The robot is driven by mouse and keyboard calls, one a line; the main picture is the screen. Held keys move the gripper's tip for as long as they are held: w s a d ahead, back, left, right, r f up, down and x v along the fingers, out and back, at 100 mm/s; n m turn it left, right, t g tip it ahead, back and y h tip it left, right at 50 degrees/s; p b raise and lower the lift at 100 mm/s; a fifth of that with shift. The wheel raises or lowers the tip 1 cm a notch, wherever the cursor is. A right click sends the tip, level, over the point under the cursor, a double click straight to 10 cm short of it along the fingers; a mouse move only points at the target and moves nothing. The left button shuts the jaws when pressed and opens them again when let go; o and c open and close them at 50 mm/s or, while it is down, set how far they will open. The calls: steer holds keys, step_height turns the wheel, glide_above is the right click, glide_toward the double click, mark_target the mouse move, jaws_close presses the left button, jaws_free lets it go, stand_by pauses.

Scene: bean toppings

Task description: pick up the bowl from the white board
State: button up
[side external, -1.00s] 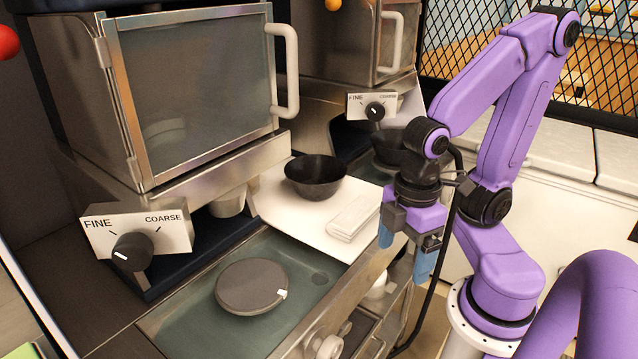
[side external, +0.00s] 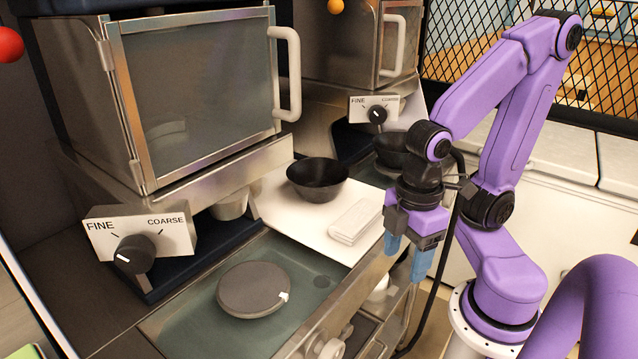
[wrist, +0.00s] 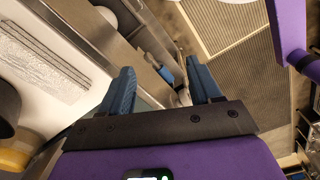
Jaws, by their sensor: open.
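A black bowl (side external: 318,180) stands upright on the white board (side external: 282,214) in the side external view. A dark rounded edge at the far left of the wrist view (wrist: 8,106) looks like part of this bowl. My gripper (side external: 407,262) is open and empty, its blue fingers pointing down. It is to the right of the board, beyond the counter's front edge and apart from the bowl. The wrist view shows the two blue fingers (wrist: 162,88) spread with nothing between them.
A clear ribbed block (side external: 355,221) lies on the board between the bowl and my gripper. A second dark bowl (side external: 392,149) sits behind my wrist. A grey round lid (side external: 254,289) lies on the green glassy surface. The grinder housing (side external: 200,95) rises at the left.

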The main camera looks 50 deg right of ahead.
steer(key=shift+c, duration=1.1)
